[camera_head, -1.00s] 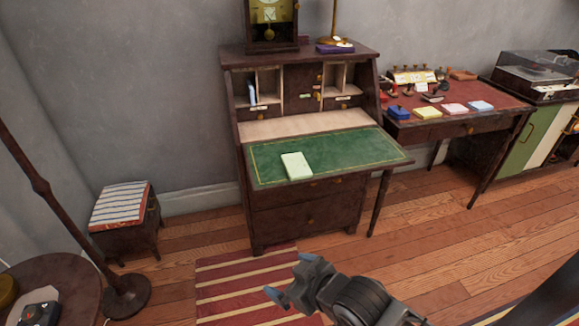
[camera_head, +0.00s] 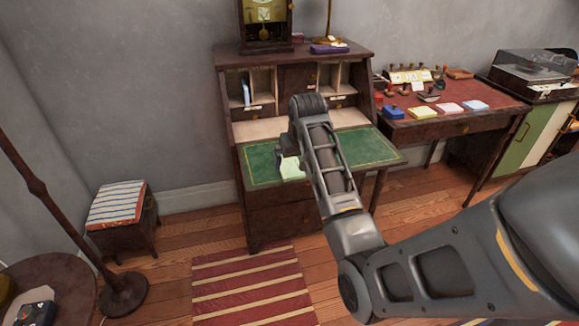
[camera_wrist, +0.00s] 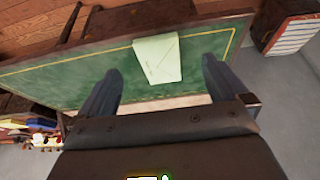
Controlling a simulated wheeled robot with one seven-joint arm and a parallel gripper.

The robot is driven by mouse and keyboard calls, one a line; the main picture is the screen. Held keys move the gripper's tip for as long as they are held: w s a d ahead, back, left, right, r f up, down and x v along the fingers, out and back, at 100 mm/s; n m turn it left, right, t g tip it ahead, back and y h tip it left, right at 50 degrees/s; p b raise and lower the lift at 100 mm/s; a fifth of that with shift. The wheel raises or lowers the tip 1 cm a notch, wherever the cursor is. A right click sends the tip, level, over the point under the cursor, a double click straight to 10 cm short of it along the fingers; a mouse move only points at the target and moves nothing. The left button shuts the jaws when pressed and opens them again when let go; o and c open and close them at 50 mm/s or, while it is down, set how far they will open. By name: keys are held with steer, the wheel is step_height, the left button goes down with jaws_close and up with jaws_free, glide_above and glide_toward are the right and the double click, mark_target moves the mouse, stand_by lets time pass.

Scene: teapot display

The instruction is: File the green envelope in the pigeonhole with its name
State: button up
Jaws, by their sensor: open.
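A pale green envelope (camera_head: 292,168) lies flat on the green leather writing surface (camera_head: 262,165) of the open desk. It also shows in the wrist view (camera_wrist: 158,58), lying beyond my fingertips near the gold-lined edge. My gripper (camera_wrist: 160,85) is open and empty, its two fingers apart on either side of the envelope in the picture. In the head view my arm hides part of the envelope and the middle of the desk. The pigeonholes (camera_head: 262,85) stand at the back of the desk, with small labels under them too small to read. A bluish-white envelope (camera_head: 246,93) stands in the left one.
A clock (camera_head: 265,22), a lamp base (camera_head: 327,42) and a purple item stand on top of the desk. A side table (camera_head: 450,125) at right holds stamps and coloured pads. A striped stool (camera_head: 118,203) stands at left.

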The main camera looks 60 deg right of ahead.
mark_target(294, 175)
steer(key=x, duration=0.7)
steer(key=shift+s+d+f, duration=0.1)
steer(key=shift+s+f, duration=0.2)
steer(key=shift+f, duration=0.05)
steer(key=c, duration=1.1)
steer(key=shift+r, duration=0.1)
